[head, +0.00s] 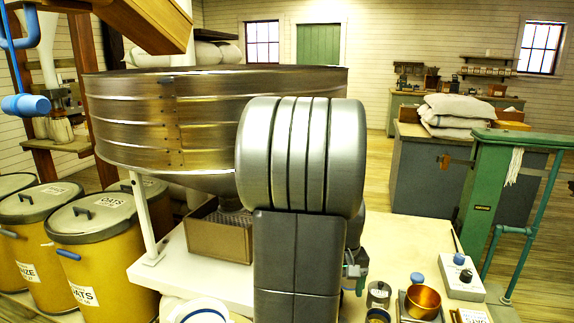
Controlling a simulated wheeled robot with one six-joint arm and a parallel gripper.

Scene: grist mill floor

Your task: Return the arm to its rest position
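My arm (300,190) stands upright in the middle of the head view, a big grey ribbed joint on top of a dark grey link. It hides much of the table behind it. A small part of what looks like my gripper (356,270) shows at the right edge of the link, low over the white table (405,240). Its fingers are mostly hidden, so I cannot tell whether it is open or holds anything.
A large metal-banded round hopper (170,120) stands left, close behind my arm. Below it is a brown box (218,240). A copper cup (422,300), a tin (378,293) and a control box (452,275) stand front right. Labelled barrels (100,255) stand left; a green post (490,190) right.

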